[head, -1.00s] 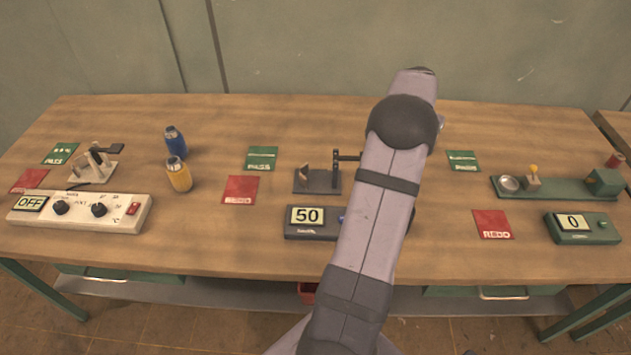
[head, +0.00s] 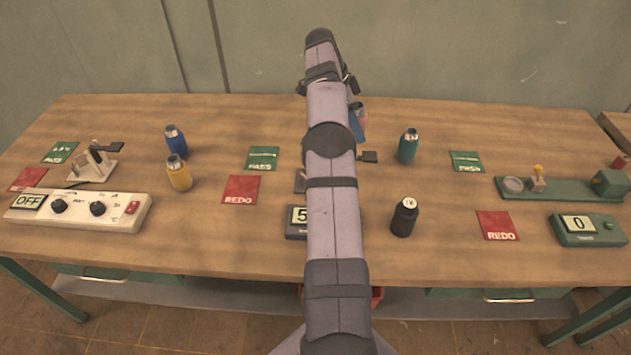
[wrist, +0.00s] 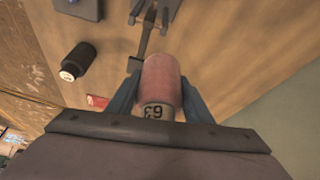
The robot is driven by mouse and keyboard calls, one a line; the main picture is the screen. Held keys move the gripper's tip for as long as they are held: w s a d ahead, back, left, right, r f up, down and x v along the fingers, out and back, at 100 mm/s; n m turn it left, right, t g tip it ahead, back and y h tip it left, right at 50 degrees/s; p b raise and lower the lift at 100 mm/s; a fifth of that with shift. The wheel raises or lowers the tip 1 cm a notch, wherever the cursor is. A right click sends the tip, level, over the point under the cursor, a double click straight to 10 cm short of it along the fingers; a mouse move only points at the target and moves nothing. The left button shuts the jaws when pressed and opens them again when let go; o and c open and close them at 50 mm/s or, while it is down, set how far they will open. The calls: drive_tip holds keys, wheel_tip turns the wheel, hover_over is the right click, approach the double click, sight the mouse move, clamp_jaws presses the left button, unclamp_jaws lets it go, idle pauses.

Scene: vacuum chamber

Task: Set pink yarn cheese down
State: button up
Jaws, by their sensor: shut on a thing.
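The pink yarn cheese (wrist: 160,82) is a pink cylinder with a pale end marked with digits like 63, seen in the wrist view. My gripper (wrist: 155,95) is shut on it, with a blue finger on each side. In the head view a small pink part of it (head: 362,126) shows beside a blue finger, right of my arm, which hides most of the gripper. I cannot tell how high it is above the wooden table (head: 450,122).
A teal cylinder (head: 408,147) and a black one (head: 404,218) stand right of my arm. Blue (head: 175,141) and yellow (head: 179,174) ones stand left. Green PASS cards (head: 263,158) and red REDO cards (head: 240,190) lie flat. My arm partly hides a display box (head: 296,222).

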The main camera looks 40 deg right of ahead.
drive_tip(key=shift+w+a+f+m+p, duration=0.9)
drive_tip(key=shift+w+a, duration=1.5)
drive_tip(key=shift+a, duration=2.7)
drive_tip(key=shift+g+y, duration=0.3)
drive_tip(key=shift+f+p, duration=1.05)
drive_tip(key=shift+f, duration=4.45)
drive_tip(key=shift+f, duration=0.1)
drive_tip(key=shift+f, duration=0.15)
drive_tip(key=o, duration=1.1)
